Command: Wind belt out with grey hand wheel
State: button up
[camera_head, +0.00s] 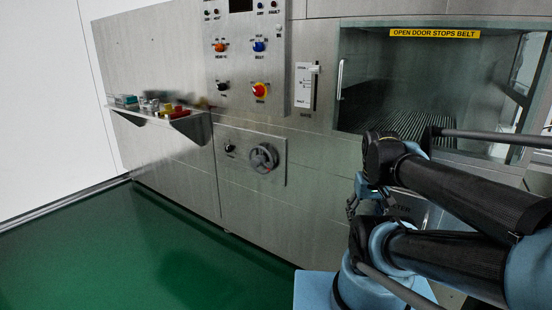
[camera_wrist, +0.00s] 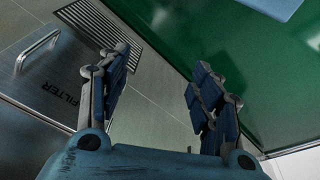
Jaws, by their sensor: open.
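The grey hand wheel (camera_head: 263,158) is a round dark grey wheel on a small plate low on the steel machine front, left of my arm in the head view. It is not in the wrist view. The belt (camera_head: 400,120) shows as dark slats inside the chamber behind the glass at upper right. My gripper shows in the wrist view (camera_wrist: 158,95) with its two blue-padded fingers apart and nothing between them. It points at the lower steel panel and green floor, well apart from the wheel. In the head view my arm hides the lower right of the machine.
A small black knob (camera_head: 229,149) sits left of the wheel. The control panel (camera_head: 245,60) with buttons is above. A shelf (camera_head: 185,128) with small items juts out at left. A filter panel (camera_wrist: 65,85) with a handle is near my gripper. The green floor (camera_head: 130,245) is clear.

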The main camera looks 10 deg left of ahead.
aim_at(253, 165)
jog(key=w+a+r+n+t+h, duration=0.1)
jog(key=w+a+r+n+h, duration=0.2)
jog(key=w, duration=0.6)
jog(key=w+a+r+n+t+h, duration=0.1)
jog(key=w+a+r+n, duration=0.1)
jog(key=w+n, duration=0.55)
jog(key=w+a+r+n+t+h, duration=0.1)
jog(key=w+a+r+n+h, duration=0.15)
jog(key=w, duration=0.75)
jog(key=w+a+f+n+t+h, duration=0.15)
jog(key=w+a+n, duration=0.3)
jog(key=a, duration=0.45)
jog(key=w+a+f+n+t, duration=0.1)
jog(key=w+a+n+t, duration=0.15)
jog(key=w+a, duration=0.45)
jog(key=s+a+f+n+t, duration=0.2)
jog(key=a+f+n, duration=0.15)
jog(key=a, duration=0.55)
jog(key=s+a+f+n+t, duration=0.25)
jog(key=a+f, duration=0.25)
jog(key=a, duration=0.4)
jog(key=s+a+f+n+t, duration=0.2)
jog(key=a+f+n, duration=0.15)
jog(key=a, duration=0.55)
jog(key=shift+m+h, duration=0.25)
jog(key=shift+h, duration=0.05)
jog(key=x, duration=1.7)
jog(key=shift+w+a, duration=0.2)
